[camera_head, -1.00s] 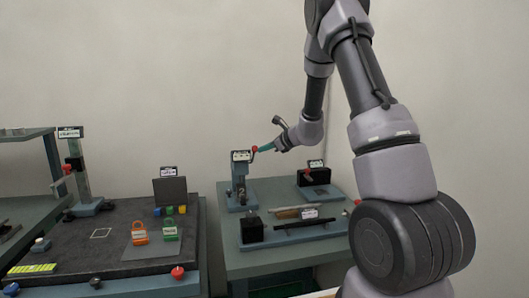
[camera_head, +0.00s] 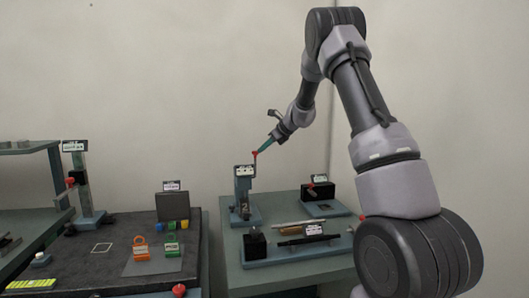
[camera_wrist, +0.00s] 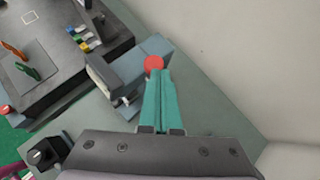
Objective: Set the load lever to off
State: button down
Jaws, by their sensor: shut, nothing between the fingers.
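A lever with a red knob (camera_head: 255,154) rises from the top of a blue-grey upright stand (camera_head: 242,200) on the right-hand table. The stand's label (camera_head: 244,171) is too small to read, so I cannot confirm that this is the load lever. My gripper (camera_head: 268,143) has teal fingers, shut and empty, with the tips beside the red knob at its upper right. In the wrist view the red knob (camera_wrist: 153,63) shows right at the tips of the shut fingers (camera_wrist: 157,75). I cannot tell whether they touch. The lever's arm is mostly hidden there.
The right table also holds a black block with a red knob (camera_head: 310,185), a dark bar (camera_head: 307,239) and a small black block (camera_head: 254,244). The dark left table (camera_head: 90,265) carries orange (camera_head: 141,248) and green (camera_head: 171,245) padlock-shaped pieces. A wall stands close behind.

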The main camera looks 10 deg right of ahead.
jog(key=shift+w+r, duration=0.1)
jog(key=shift+w, duration=0.3)
jog(key=shift+r, duration=0.2)
dwell(0.3)
